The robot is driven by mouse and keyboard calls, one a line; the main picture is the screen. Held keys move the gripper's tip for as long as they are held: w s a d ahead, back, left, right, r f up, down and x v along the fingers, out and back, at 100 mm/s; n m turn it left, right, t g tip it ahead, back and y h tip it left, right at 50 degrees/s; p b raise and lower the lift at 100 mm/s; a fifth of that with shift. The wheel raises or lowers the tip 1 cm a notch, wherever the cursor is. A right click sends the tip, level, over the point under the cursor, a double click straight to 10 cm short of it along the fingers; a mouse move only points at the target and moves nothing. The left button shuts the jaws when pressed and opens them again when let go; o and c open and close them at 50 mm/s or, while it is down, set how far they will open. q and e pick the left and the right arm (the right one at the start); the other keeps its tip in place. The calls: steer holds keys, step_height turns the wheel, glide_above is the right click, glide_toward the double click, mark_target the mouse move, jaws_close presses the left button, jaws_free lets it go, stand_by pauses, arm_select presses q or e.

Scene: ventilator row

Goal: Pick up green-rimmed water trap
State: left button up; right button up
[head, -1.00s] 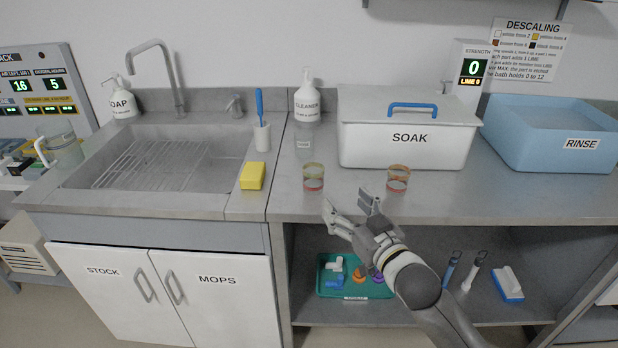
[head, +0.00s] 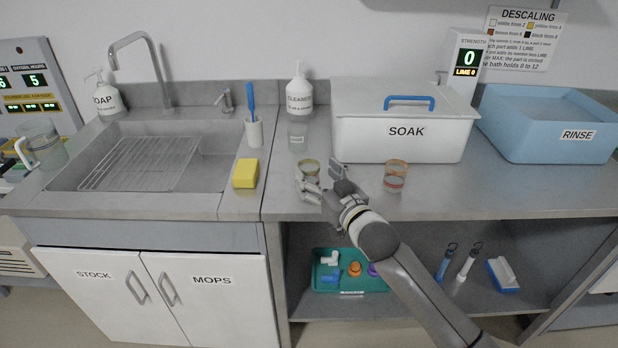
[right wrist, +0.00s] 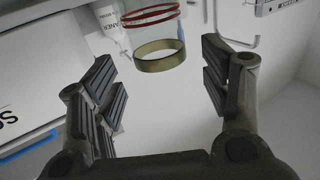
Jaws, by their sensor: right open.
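The green-rimmed water trap (head: 309,165) is a clear cup with an olive-green rim, standing on the steel counter left of the SOAK bath. My right gripper (head: 324,180) is open just in front of it and partly hides its lower part. In the right wrist view the trap (right wrist: 158,45) shows its green rim and red lines, ahead of the open fingers and centred between them, with no visible contact. A similar trap with an orange rim (head: 396,170) stands to the right. My left gripper is not in view.
The SOAK bath (head: 401,150) stands behind the traps, with the blue RINSE tub (head: 540,150) at its right. A cleaner bottle (head: 299,95) and a clear cup (head: 298,138) stand behind the green-rimmed trap. A yellow sponge (head: 245,173) lies left, beside the sink (head: 140,190).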

mark_target(314, 171)
steer(key=shift+x, duration=1.7)
steer(key=c, duration=1)
